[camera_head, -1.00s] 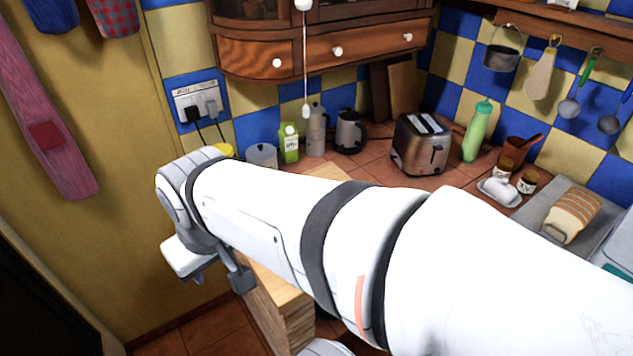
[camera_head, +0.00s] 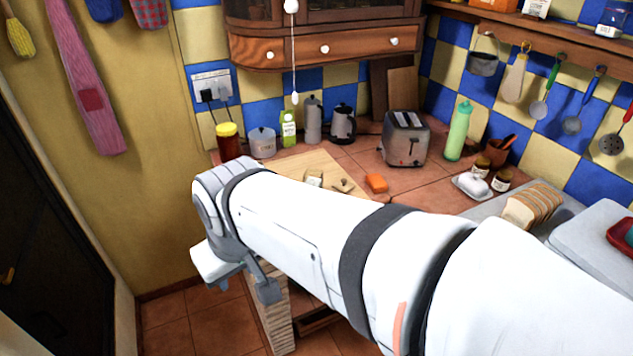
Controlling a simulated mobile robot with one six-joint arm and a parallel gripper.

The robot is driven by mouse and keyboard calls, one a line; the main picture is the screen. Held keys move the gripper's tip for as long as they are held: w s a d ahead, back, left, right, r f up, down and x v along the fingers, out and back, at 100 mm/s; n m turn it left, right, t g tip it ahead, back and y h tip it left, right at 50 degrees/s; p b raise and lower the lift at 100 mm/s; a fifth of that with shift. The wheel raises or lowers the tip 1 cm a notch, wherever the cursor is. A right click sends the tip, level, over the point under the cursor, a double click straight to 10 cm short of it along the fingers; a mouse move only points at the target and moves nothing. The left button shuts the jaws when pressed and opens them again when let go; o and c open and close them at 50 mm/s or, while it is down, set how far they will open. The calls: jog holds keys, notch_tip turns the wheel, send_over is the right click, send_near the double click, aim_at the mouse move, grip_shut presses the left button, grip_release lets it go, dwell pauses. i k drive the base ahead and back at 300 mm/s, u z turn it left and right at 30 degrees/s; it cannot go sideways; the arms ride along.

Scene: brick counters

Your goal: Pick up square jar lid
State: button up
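No lid that I can surely call the square jar lid shows. A dark red jar with a yellow lid (camera_head: 227,130) stands at the counter's back left; its shape from above is unclear. A small pale jar (camera_head: 314,178) on the wooden board is partly hidden by my arm. My gripper (camera_head: 244,287) hangs at the left, off the counter's front left edge, away from these jars. Its fingers look spread apart, with nothing seen between them.
A toaster (camera_head: 404,138), kettle (camera_head: 343,124) and green bottle (camera_head: 459,130) line the back. Sliced bread (camera_head: 533,206) lies at the right. My arm crosses in front of the counter. Floor at the left is clear.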

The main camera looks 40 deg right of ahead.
aim_at(343, 186)
jog(key=u, duration=0.05)
jog(key=k, duration=0.9)
jog(key=z, duration=1.05)
jog(key=i, duration=1.65)
jog(key=z, duration=0.05)
